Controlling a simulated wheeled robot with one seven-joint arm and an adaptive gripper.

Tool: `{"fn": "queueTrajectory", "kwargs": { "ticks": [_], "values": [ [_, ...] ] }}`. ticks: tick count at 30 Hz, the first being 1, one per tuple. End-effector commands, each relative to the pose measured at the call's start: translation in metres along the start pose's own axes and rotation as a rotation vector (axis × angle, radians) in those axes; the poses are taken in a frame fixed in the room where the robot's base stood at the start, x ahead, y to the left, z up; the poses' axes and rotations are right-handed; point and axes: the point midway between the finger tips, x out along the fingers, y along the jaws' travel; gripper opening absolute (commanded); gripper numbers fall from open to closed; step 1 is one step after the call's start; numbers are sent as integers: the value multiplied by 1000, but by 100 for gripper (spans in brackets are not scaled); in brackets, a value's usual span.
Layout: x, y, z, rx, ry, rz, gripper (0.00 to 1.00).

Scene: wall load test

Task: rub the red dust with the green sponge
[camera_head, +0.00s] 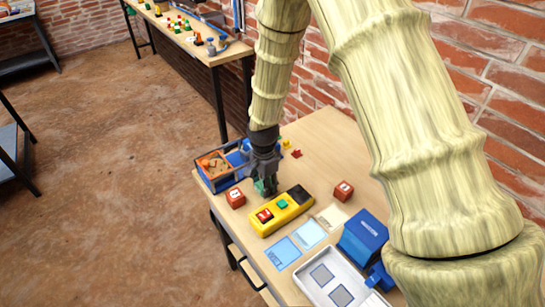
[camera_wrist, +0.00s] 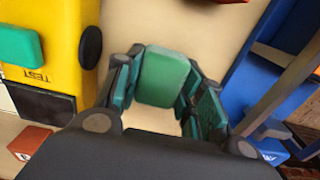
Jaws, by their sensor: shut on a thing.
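My gripper (camera_head: 264,186) points down over the wooden table, between the blue crate and the yellow box. It is shut on the green sponge (camera_wrist: 165,76), which shows between the fingers in the wrist view; in the head view only a small green bit (camera_head: 259,187) shows at the fingertips. Whether the sponge touches the table I cannot tell. No other dust is clear.
A yellow box (camera_head: 270,216) with red and green buttons stands close to my gripper. Red cubes (camera_head: 235,198) (camera_head: 343,190) sit on either side. A blue crate (camera_head: 213,164) stands at the left edge. A grey tray (camera_head: 325,273) and blue container (camera_head: 362,238) are at the front.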

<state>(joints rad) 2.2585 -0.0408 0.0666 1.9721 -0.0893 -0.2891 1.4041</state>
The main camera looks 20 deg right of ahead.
Motion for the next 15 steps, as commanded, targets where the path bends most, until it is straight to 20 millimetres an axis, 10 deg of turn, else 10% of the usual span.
{"fn": "queueTrajectory", "kwargs": {
  "ticks": [15],
  "values": [
    [-23,3,-28,-11,2,-4,12]
  ]
}}
